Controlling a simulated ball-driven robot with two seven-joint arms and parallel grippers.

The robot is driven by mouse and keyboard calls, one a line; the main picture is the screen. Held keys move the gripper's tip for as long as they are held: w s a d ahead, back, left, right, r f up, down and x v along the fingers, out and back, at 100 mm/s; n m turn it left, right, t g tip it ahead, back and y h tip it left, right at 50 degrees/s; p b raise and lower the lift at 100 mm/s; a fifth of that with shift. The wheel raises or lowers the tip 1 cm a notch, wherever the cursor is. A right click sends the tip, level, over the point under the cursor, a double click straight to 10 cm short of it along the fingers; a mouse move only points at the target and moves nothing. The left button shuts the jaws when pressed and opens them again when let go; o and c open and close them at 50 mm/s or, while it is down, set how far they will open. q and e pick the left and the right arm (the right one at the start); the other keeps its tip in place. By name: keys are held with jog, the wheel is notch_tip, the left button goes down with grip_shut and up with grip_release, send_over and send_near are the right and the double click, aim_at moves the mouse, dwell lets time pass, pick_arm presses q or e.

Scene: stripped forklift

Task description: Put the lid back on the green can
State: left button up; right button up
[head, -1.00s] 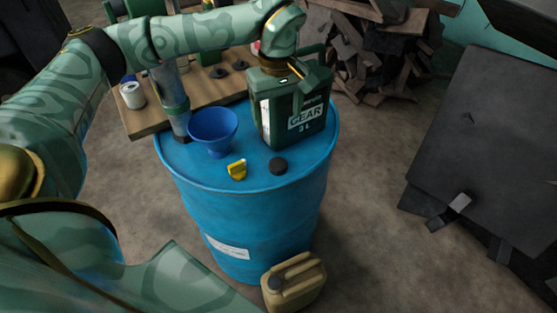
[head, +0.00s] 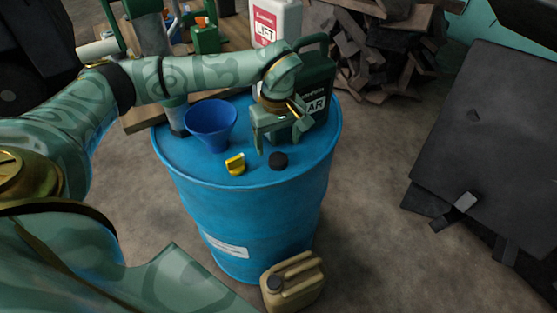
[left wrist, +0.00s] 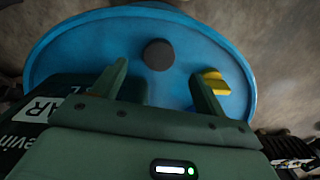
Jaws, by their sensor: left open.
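The green can (head: 316,72) with a "GEAR" label stands upright on the blue barrel, partly hidden behind my left gripper (head: 280,138). Its top opening cannot be made out. A round black lid (head: 278,160) lies flat on the barrel top, in front of the can. My left gripper is open and empty, pointing down above the lid and apart from it. In the left wrist view, the lid (left wrist: 158,54) shows just beyond and between the two fingertips (left wrist: 158,72). The can's dark side (left wrist: 40,120) is at the lower left there. My right gripper is not in view.
The blue barrel (head: 250,205) also bears a blue funnel (head: 211,122) and a small yellow piece (head: 235,163), which lies near one finger in the left wrist view (left wrist: 213,82). A tan canister (head: 293,283) stands on the floor. A white "LIFT" container (head: 274,22) is behind.

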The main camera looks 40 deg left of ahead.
aim_at(278, 159)
pick_arm(q)
jog(key=shift+f, duration=0.2)
notch_tip(278, 159, down, 5)
jog(key=shift+f+b, duration=0.1)
jog(key=shift+b, duration=0.65)
jog(key=c, duration=1)
